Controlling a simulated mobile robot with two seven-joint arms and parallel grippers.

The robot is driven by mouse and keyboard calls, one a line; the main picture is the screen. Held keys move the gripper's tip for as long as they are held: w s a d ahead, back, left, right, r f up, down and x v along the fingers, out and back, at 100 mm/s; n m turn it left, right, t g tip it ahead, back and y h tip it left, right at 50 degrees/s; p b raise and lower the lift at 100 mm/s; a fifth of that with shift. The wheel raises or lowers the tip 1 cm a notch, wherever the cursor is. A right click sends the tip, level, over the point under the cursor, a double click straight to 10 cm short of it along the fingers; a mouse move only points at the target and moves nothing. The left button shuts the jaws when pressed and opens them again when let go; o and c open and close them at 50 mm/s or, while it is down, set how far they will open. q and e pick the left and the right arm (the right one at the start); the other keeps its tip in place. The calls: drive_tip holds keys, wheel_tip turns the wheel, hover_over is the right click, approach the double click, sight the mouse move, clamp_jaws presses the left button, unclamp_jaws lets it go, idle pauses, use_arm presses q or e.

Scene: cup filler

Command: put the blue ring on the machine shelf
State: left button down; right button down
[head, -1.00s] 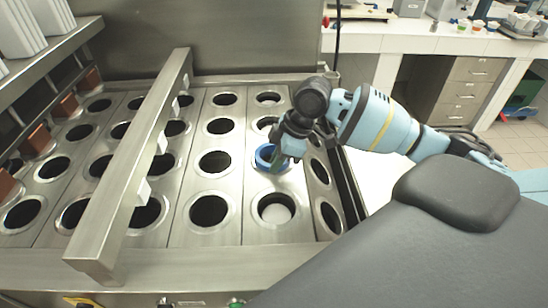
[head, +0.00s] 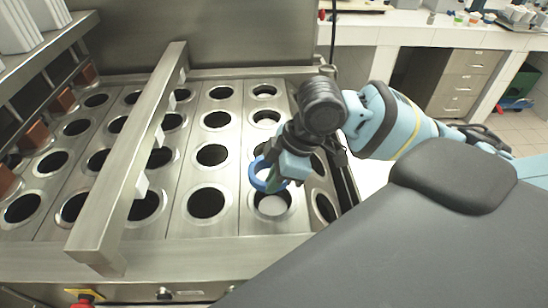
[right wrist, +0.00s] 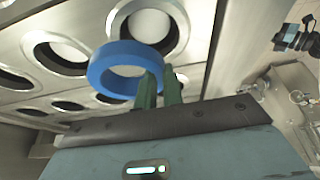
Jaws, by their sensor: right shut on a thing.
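The blue ring (head: 257,178) is held tilted by my right gripper (head: 278,182), above the machine's steel shelf (head: 239,150) with its rows of round holes. In the right wrist view the ring (right wrist: 108,88) stands out beyond the green fingertips (right wrist: 160,88), which pinch its near right side. The ring appears apart from the surface, over the area beside a front hole with a white bottom (head: 272,206). The fingers partly hide the ring's right side in the head view. My left gripper is not in view.
A raised steel bar (head: 130,165) crosses the shelf left of the ring. Reddish-brown blocks (head: 33,136) line the left side. A white counter (head: 430,33) and a drawer cabinet (head: 466,85) stand behind on the right.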

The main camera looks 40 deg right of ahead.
drive_tip(key=shift+s+a+r, duration=0.1)
drive_tip(key=shift+s+a, duration=0.5)
drive_tip(key=shift+s, duration=0.3)
drive_tip(key=shift+s+a+r, duration=0.1)
drive_tip(key=shift+s+a, duration=0.45)
drive_tip(key=shift+s, duration=0.3)
